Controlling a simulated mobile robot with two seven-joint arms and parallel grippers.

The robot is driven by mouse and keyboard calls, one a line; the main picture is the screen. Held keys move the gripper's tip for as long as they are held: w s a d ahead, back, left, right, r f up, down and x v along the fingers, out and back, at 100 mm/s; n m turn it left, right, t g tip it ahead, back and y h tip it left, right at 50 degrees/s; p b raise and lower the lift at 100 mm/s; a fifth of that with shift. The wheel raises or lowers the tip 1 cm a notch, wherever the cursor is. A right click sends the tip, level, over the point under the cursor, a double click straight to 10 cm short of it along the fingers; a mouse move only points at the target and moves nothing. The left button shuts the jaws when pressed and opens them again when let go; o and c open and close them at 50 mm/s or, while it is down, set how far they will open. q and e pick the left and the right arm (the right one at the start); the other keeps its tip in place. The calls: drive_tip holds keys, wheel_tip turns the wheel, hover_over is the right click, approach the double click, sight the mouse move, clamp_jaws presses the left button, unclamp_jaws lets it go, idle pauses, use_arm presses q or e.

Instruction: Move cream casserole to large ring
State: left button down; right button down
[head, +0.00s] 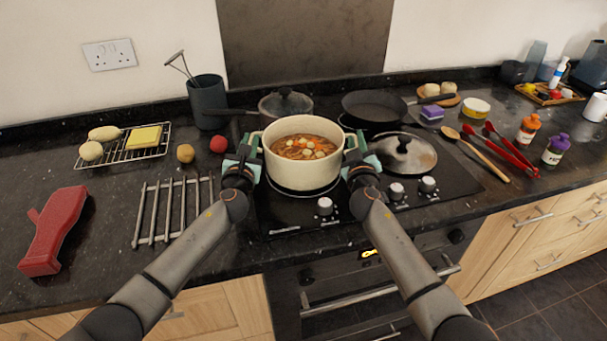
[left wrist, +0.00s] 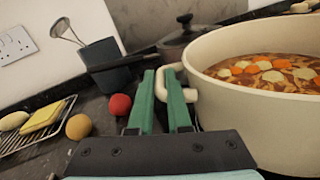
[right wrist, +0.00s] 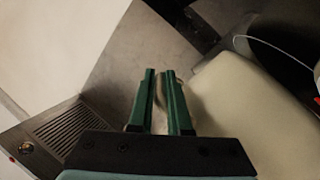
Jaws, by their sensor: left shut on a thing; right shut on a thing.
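The cream casserole (head: 303,172), full of soup with vegetable pieces, is upright over the front part of the black hob (head: 290,217). I cannot tell whether its base touches the hob. My left gripper (head: 249,152) is shut on its left handle, and the handle shows between the fingers in the left wrist view (left wrist: 172,95). My right gripper (head: 354,150) is shut on its right handle; in the right wrist view the fingers (right wrist: 160,95) are beside the pale pot wall (right wrist: 245,110). The large ring cannot be told apart; the pot hides part of the hob.
A lidded pan (head: 286,104) stands behind the casserole, and a dark frying pan (head: 374,106) at back right. A glass lid (head: 404,153) lies close right. A metal trivet (head: 172,210) and red object (head: 53,230) lie left. Wooden spoon (head: 478,152) and red tongs (head: 512,150) lie right.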

use_arm(q)
drive_tip(key=shift+f+b, duration=0.5)
drive_tip(key=shift+b, duration=0.4)
use_arm(e)
drive_tip(key=shift+f, duration=0.5)
use_arm(q)
drive_tip(key=c, duration=1.2)
unclamp_jaws()
drive_tip(key=shift+s+f, duration=0.1)
drive_tip(key=shift+f, duration=0.15)
use_arm(e)
drive_tip(key=c, duration=1.2)
unclamp_jaws()
drive_tip(key=shift+s+f, duration=0.1)
drive_tip(key=shift+f, duration=0.2)
use_arm(q)
drive_tip(key=o, duration=0.3)
use_arm(e)
drive_tip(key=o, duration=0.3)
use_arm(q)
drive_tip(key=shift+o, duration=0.2)
drive_tip(key=shift+r, duration=0.15)
use_arm(e)
drive_tip(key=shift+o, duration=0.2)
